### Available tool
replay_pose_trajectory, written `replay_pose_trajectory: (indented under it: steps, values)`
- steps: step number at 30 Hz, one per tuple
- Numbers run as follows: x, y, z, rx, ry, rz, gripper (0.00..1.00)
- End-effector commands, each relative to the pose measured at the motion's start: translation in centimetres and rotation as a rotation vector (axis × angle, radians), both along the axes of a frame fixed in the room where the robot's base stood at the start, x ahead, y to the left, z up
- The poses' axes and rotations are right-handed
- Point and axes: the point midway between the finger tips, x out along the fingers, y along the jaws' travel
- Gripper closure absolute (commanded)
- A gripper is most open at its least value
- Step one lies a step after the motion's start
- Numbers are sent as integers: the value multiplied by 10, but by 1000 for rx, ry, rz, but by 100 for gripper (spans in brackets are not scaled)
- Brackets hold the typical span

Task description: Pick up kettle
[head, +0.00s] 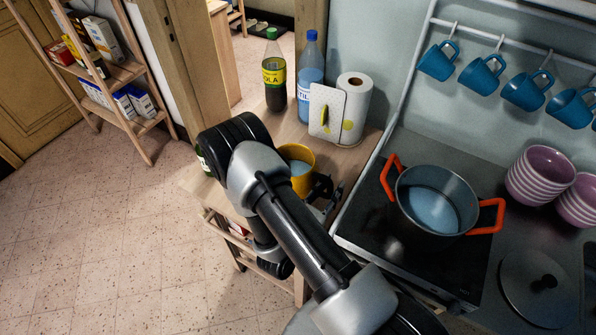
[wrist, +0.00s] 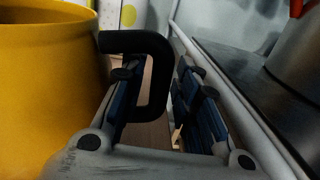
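The kettle (head: 303,155) is yellow with an open top and stands on the small wooden table, partly hidden behind my arm in the head view. In the wrist view its yellow body (wrist: 45,85) fills the left side, and its black handle (wrist: 160,75) sticks out to the right. My gripper (wrist: 160,105) is open, its fingers on either side of the handle's outer bar. The left finger appears within the handle loop. A gap shows between the bar and the right finger. My gripper (head: 325,195) is small and dark in the head view.
A cola bottle (head: 274,75), a blue-capped bottle (head: 311,75), a patterned card (head: 326,112) and a paper roll (head: 355,100) stand behind the kettle. Right is a stove (head: 365,235) with a grey pot (head: 437,200). Blue mugs (head: 483,77) hang above.

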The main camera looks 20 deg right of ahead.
Motion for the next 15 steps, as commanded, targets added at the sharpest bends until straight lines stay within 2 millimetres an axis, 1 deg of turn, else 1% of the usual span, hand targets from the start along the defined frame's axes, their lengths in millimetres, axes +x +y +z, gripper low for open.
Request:
replay_pose_trajectory:
  steps: [4,5,15]
  values:
    - [0,0,0,0,0,1,71]
    - [0,0,0,0,0,1,72]
    - [0,0,0,0,0,0,95]
